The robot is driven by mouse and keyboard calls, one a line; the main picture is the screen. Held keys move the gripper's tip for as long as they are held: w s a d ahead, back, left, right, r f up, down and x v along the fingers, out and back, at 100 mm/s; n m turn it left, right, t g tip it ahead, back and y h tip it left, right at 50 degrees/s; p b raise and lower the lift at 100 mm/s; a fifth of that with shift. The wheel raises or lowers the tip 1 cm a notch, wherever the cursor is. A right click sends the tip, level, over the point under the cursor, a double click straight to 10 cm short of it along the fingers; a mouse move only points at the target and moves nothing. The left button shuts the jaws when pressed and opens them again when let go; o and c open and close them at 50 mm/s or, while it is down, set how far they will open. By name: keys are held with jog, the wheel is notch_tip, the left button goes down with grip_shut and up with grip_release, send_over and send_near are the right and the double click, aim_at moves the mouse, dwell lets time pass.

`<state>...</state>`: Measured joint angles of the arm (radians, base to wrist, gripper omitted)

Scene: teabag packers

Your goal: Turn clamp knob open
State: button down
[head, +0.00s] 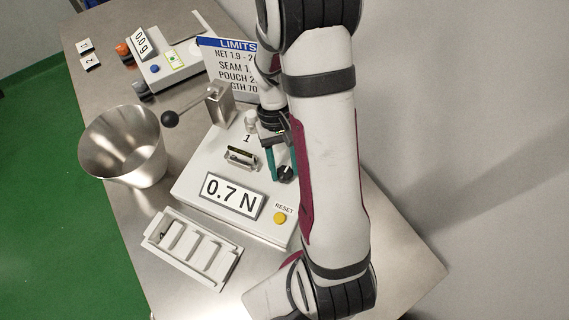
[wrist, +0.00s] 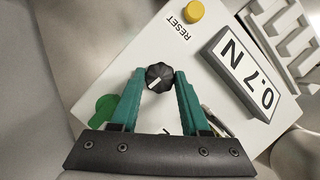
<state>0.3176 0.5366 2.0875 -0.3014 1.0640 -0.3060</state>
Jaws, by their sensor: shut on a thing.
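The clamp knob (wrist: 159,77) is black and faceted, with a white mark on its top. It stands on the white tester (head: 188,183), which has a display reading 0.7 N. My gripper (wrist: 158,80) has green fingers and is shut on the knob, one fingertip on each side of it. In the head view the knob (head: 286,173) shows between the fingertips at the right side of the tester, partly hidden by the arm. A metal clamp (head: 241,156) beside the label 1 sits left of the knob on the tester.
A yellow reset button (head: 280,217) is near the knob. A lever with a black ball (head: 170,118) rises at the tester's back left. A metal bin (head: 124,146) stands left, a white slotted tray (head: 192,247) in front. A limits sign (head: 229,67) and a scale (head: 168,64) are behind.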

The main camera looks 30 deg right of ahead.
jog(key=shift+s+n, duration=0.1)
jog(key=shift+n, duration=0.5)
jog(key=shift+c, duration=1.9)
grip_release()
jog(key=v, duration=1.5)
jog(key=shift+w+a+r, duration=0.25)
jog(key=shift+w+r, duration=0.1)
